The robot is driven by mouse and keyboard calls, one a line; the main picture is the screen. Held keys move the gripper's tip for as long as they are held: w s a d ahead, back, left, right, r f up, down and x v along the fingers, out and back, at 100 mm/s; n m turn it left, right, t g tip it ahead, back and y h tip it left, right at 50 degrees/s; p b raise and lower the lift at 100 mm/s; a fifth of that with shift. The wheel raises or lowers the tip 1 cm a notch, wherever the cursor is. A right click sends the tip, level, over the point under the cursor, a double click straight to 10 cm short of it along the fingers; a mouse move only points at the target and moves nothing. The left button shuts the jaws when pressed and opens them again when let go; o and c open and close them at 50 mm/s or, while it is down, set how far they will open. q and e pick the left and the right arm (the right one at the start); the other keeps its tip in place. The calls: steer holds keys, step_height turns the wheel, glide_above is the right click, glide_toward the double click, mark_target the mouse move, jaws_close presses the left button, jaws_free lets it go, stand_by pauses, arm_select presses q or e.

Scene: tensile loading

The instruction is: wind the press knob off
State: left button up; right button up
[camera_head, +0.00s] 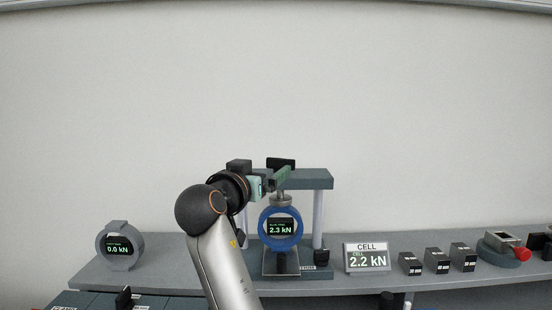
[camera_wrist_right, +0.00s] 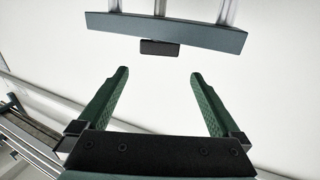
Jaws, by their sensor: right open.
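The press has a dark grey crossbeam (camera_head: 318,179) on two light columns, with a blue ring gauge (camera_head: 265,228) reading 2.3 kN beneath it. The black press knob (camera_head: 281,163) stands on top of the crossbeam. In the right wrist view the knob (camera_wrist_right: 159,47) is a short black bar against the crossbeam (camera_wrist_right: 200,36), ahead of the fingertips and between their lines. My right gripper (camera_head: 284,178) is in front of the crossbeam, partly hiding it; its green fingers (camera_wrist_right: 158,73) are wide apart and empty. My left gripper is not in view.
A CELL display (camera_head: 367,257) reads 2.2 kN right of the press. Several black blocks (camera_head: 437,260) and a grey fixture with a red knob (camera_head: 522,254) stand farther right. A round gauge (camera_head: 120,247) reading 0.0 kN stands at left. Space above the press is clear.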

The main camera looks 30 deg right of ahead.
mark_target(280, 160)
steer(key=p+x, duration=0.2)
steer(key=x, duration=0.9)
steer(key=shift+d, duration=0.1)
steer(key=c, duration=1.1)
